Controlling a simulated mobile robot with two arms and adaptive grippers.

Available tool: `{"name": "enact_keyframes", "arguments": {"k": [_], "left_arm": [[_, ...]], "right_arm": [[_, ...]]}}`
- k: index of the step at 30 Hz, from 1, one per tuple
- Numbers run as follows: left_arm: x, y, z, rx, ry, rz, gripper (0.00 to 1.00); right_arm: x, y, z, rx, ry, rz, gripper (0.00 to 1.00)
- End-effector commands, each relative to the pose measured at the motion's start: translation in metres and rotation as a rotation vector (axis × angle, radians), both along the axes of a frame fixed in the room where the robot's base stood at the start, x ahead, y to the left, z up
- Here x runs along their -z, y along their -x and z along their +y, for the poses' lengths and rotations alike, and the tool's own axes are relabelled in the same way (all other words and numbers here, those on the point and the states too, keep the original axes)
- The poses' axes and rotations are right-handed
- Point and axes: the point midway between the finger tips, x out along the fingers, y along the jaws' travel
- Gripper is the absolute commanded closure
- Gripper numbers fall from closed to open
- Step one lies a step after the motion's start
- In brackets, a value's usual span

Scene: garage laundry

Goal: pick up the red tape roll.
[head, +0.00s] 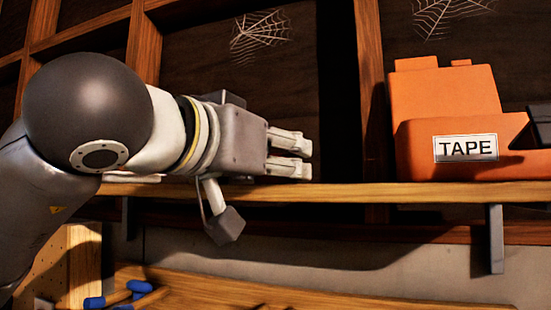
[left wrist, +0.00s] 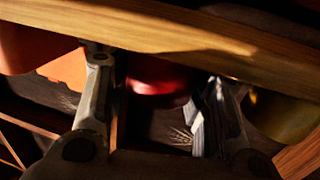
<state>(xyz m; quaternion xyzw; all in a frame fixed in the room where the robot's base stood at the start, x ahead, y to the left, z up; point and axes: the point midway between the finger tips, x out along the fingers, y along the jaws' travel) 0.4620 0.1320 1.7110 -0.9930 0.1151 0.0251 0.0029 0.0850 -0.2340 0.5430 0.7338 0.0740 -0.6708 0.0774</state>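My left gripper (head: 290,155) reaches in from the left, just above the wooden shelf (head: 450,194), with its fingers pointing right. In the left wrist view its two fingers (left wrist: 157,100) stand apart. A shiny dark-red rounded thing, seemingly the red tape roll (left wrist: 160,82), shows between and beyond them, partly cut off by the shelf edge. I cannot tell whether a finger touches it. In the head view I cannot make out the roll. My right gripper is not in view.
An orange bin (head: 412,150) labelled TAPE stands on the shelf to the right, with a dark thing (head: 541,125) at the picture's edge. A yellowish thing (left wrist: 284,116) shows in the left wrist view. Blue-ended tools (head: 120,298) lie below. Wooden uprights divide the back wall.

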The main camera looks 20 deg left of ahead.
Motion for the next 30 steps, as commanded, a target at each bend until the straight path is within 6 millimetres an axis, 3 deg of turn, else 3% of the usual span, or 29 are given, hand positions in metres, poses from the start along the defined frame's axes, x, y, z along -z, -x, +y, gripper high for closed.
{"name": "enact_keyframes", "arguments": {"k": [5, 23, 24, 30], "left_arm": [[-0.0002, 0.0002, 0.0000, 0.000, 0.000, 0.000, 0.78], [-0.0003, 0.0078, -0.0033, 0.011, 0.000, -0.001, 0.79], [-0.0003, 0.0078, -0.0033, 0.011, 0.000, -0.001, 0.54], [-0.0002, 0.0075, -0.0033, 0.011, 0.000, -0.001, 0.30]], "right_arm": [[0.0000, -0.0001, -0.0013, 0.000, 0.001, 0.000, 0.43], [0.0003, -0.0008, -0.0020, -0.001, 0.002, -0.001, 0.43], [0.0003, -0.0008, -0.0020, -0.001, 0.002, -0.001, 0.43], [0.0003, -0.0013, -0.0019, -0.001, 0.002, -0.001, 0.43]]}}
